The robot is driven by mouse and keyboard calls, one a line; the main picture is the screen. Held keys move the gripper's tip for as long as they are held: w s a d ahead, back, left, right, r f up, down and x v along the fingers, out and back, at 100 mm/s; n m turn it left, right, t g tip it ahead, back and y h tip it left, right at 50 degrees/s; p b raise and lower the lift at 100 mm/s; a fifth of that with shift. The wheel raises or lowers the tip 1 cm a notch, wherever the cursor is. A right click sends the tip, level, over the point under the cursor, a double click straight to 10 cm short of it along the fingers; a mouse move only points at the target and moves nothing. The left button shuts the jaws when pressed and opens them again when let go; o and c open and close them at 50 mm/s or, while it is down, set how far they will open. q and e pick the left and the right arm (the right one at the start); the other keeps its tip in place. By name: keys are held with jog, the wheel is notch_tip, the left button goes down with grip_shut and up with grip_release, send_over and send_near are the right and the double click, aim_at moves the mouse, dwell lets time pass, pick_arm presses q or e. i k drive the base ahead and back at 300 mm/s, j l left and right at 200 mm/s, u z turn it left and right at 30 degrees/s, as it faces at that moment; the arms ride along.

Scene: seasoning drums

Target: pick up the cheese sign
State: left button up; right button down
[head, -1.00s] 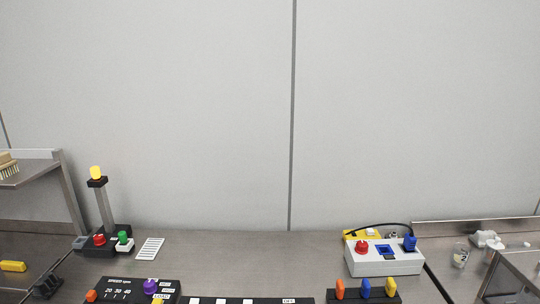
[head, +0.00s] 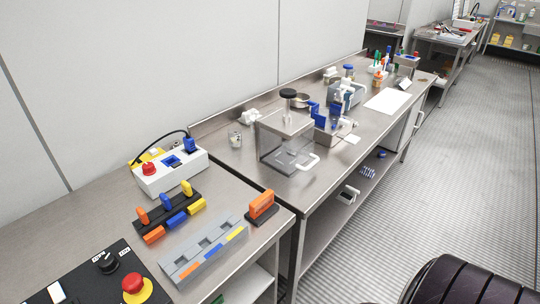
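I cannot make out a cheese sign by any lettering. A black rack (head: 170,215) on the near bench holds upright coloured pieces: orange (head: 143,216), blue (head: 166,201) and yellow (head: 187,188). A grey slotted holder (head: 204,252) with orange, blue and yellow marks lies in front of it, its slots looking empty. An orange piece (head: 262,204) stands on a dark base at the bench's right corner. Neither of my grippers is in view.
A white control box (head: 170,170) with a red button stands behind the rack. A black panel (head: 100,275) with a red knob is at lower left. A clear box (head: 286,140) stands on the farther bench. The ribbed floor (head: 400,200) is open at right.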

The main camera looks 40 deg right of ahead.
aim_at(264, 201)
jog(key=z, duration=1.15)
jog(key=l+u, duration=0.1)
jog(key=l, duration=0.5)
